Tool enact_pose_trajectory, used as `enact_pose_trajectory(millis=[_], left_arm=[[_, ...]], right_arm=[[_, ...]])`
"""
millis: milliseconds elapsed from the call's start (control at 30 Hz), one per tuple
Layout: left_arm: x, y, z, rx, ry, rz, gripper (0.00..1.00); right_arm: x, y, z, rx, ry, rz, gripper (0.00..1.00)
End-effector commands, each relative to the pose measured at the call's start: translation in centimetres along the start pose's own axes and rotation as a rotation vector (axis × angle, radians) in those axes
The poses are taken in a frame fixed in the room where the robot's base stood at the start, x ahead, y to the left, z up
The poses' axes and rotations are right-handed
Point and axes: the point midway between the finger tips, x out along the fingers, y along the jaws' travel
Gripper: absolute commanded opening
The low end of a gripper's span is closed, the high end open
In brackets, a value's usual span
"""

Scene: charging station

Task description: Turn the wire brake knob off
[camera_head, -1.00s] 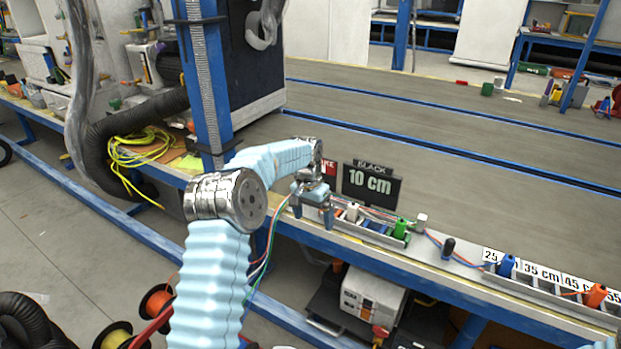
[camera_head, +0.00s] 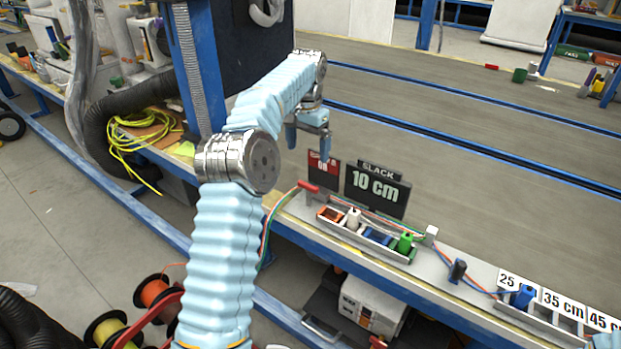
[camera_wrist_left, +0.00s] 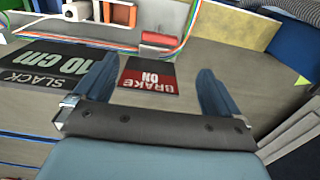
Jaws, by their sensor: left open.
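The brake knob (camera_head: 308,187) is a small red handle on a post at the left end of the bench's wire fixture. It also shows in the left wrist view (camera_wrist_left: 155,38), beside the colored wires.
A black "SLACK 10 cm" sign (camera_head: 376,189) stands right of the brake sign. A tray (camera_head: 340,234) with colored blocks lies in front. A blue post (camera_head: 196,70) rises at left.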

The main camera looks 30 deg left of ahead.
Motion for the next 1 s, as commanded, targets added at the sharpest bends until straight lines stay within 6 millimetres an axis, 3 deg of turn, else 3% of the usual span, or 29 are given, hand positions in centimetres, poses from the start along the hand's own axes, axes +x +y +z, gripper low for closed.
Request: enact_pose_trajectory(millis=[300, 500, 900, 1000], left_arm=[[7.5, 0.0, 0.1, 0.0, -0.003, 0.002, 0.98], [10.5, 0.0, 0.1, 0.0, -0.002, 0.001, 0.98], [11.5, 0.0, 0.0, 0.0, 0.0, 0.001, 0.98], [11.5, 0.0, 0.0, 0.0, 0.001, 0.001, 0.86]], right_arm=[[1.4, 0.6, 0.0, 0.002, 0.002, 0.002, 0.43], [1.6, 0.7, 0.0, 0.003, 0.002, 0.002, 0.43], [1.6, 0.7, 0.0, 0.003, 0.003, 0.002, 0.43], [1.6, 0.7, 0.0, 0.003, 0.003, 0.002, 0.43]])
